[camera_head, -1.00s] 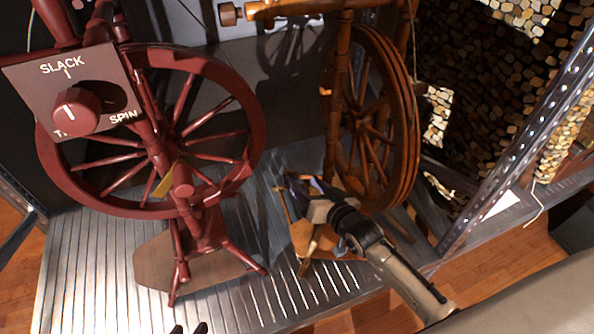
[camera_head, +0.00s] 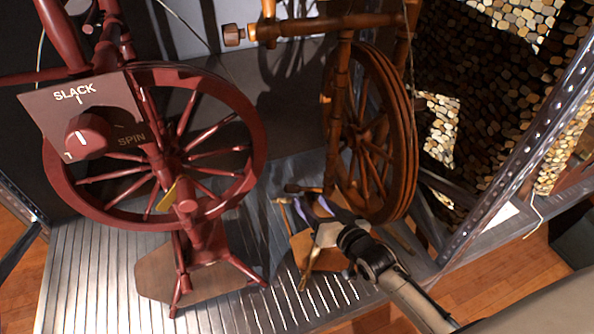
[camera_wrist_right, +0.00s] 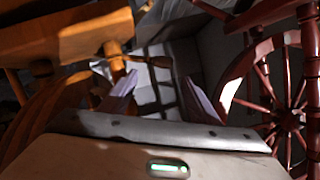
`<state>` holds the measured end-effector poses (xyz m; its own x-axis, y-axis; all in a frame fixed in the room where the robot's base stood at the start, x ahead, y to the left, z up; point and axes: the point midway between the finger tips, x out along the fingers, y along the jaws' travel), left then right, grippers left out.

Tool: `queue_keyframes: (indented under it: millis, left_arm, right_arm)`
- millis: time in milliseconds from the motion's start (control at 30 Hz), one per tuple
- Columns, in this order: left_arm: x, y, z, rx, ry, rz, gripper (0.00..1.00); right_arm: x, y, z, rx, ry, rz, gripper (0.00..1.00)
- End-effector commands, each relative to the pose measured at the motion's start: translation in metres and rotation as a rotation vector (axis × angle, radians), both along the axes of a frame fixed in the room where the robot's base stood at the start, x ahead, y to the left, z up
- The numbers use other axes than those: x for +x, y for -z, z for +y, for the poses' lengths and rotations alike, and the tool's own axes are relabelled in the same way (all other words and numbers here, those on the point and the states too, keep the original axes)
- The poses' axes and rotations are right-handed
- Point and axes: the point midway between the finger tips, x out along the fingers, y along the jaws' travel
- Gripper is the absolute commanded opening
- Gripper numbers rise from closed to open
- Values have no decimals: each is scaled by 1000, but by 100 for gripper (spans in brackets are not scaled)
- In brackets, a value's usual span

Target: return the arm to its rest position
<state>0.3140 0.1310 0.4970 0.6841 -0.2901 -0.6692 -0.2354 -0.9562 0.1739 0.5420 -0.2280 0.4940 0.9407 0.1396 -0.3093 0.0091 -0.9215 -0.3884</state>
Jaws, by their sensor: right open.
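My right arm comes in from the lower right of the head view. Its gripper (camera_head: 314,206) is open and empty, with its two pale purple fingers apart. It is in front of the lower part of the brown wooden spinning wheel (camera_head: 398,150), over its base. I cannot tell whether it touches the wood. In the right wrist view, the open fingers (camera_wrist_right: 160,97) show with no object held between them. The left gripper is not in view.
A dark red spinning wheel (camera_head: 256,150) stands at the left, with a SLACK/SPIN panel (camera_head: 55,110) and knob (camera_head: 88,135) in front. Both wheels stand on a ribbed metal platform (camera_head: 90,270). A perforated metal post (camera_head: 490,175) rises at the right, near my arm.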

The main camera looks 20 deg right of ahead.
Motion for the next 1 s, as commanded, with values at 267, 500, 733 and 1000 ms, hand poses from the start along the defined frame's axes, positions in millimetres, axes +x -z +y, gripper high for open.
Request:
queue_keyframes:
  millis: [267, 500, 733, 1000]
  left_arm:
    - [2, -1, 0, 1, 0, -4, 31]
    - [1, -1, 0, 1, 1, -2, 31]
    - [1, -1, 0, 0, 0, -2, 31]
    - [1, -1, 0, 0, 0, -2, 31]
  right_arm:
    - [-6, 2, 3, -16, -6, 25, 56]
    - [-63, 10, 18, -155, -64, 245, 56]
    - [-155, 4, 19, -325, -162, 530, 56]
    - [-226, -13, 14, -420, -241, 721, 56]
